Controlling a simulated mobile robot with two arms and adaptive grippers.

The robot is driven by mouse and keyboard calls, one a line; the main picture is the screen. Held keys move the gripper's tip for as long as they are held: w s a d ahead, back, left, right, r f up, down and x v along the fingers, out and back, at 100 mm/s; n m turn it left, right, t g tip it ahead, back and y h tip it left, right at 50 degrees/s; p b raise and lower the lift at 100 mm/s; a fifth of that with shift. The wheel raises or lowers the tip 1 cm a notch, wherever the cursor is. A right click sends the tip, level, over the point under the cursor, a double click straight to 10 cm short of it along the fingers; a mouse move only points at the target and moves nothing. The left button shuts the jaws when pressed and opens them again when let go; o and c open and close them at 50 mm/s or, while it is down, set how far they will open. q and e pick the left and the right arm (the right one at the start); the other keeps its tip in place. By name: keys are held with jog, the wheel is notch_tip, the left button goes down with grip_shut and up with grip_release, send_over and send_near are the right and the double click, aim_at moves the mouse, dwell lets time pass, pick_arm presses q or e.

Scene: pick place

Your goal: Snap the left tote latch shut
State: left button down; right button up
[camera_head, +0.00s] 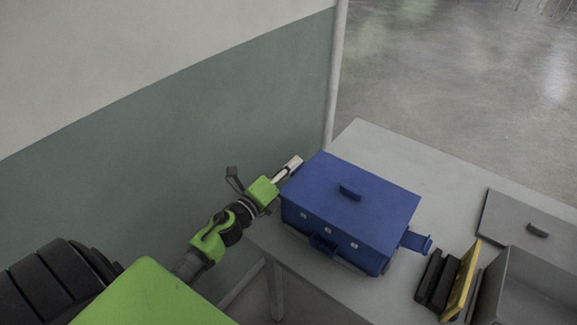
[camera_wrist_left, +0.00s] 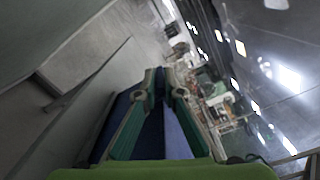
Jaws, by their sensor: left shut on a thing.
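The blue tote (camera_head: 340,215) stands on the grey table with its lid on. My left gripper (camera_head: 291,167) reaches the tote's left side, near the lid's far left corner. In the left wrist view its fingers (camera_wrist_left: 164,85) come together at the tips, with blue surface between and beside them. It is shut on the left latch, which is mostly hidden by the fingers. The right latch (camera_head: 417,242) sticks out sideways from the tote's right side. My right gripper is not in view.
A grey box (camera_head: 530,290) and a flat grey lid (camera_head: 530,232) are at the right of the table (camera_head: 390,150). Black and yellow pieces (camera_head: 461,280) stand beside the box. A green-grey wall (camera_head: 200,150) rises close behind my left arm.

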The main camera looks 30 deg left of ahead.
pick_arm(q)
jog(key=shift+s+d+f+m, duration=0.1)
jog(key=shift+d+f+m, duration=0.2)
jog(key=shift+m, duration=0.2)
jog(key=shift+d, duration=0.1)
jog(key=c, duration=2.1)
grip_release()
jog(key=shift+r, duration=0.1)
jog(key=shift+s, duration=0.1)
jog(key=s+a, duration=0.1)
jog(key=s, duration=1)
jog(key=shift+s, duration=0.4)
